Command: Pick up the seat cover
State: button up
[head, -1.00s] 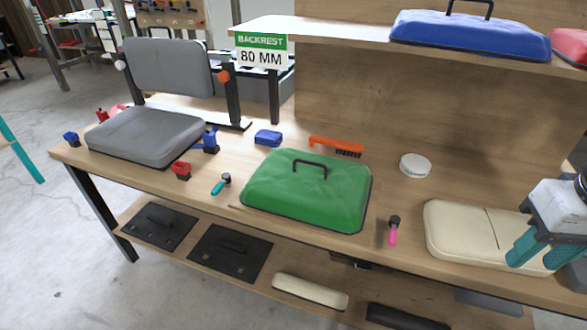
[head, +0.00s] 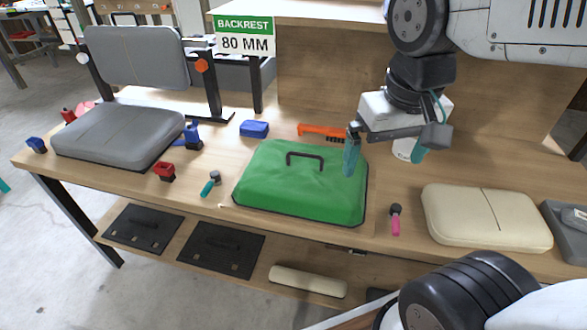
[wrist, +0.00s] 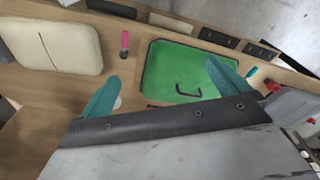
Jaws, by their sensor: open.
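A green padded cover (head: 305,190) with a black handle (head: 305,158) lies flat on the workbench, right of the grey chair. It also shows in the wrist view (wrist: 170,72), with its handle (wrist: 186,91) toward the gripper side. My gripper (head: 385,155) has teal fingers spread open with nothing between them. It hangs above the bench at the green cover's right rear corner, apart from the handle. In the wrist view the open fingers (wrist: 162,72) straddle the cover's left part.
A grey seat (head: 118,135) and backrest (head: 137,57) stand at left. A cream cushion (head: 485,215) lies at right. An orange brush (head: 320,131), blue block (head: 254,129), pink-handled tool (head: 395,220), teal-handled tool (head: 210,185) and red clamp (head: 164,171) surround the cover. A sign (head: 244,38) hangs behind.

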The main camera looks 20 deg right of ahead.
jog(key=w+a+f+m, duration=0.2)
jog(key=w+f+m, duration=0.1)
jog(key=w, duration=0.9)
jog(key=m, duration=0.3)
send_over(305, 154)
notch_tip(305, 154, down, 8)
jog(key=shift+h, duration=0.4)
notch_tip(305, 154, down, 8)
jog(key=shift+w+d+r, duration=0.1)
jog(key=shift+w+r, duration=0.05)
jog(key=c, duration=0.7)
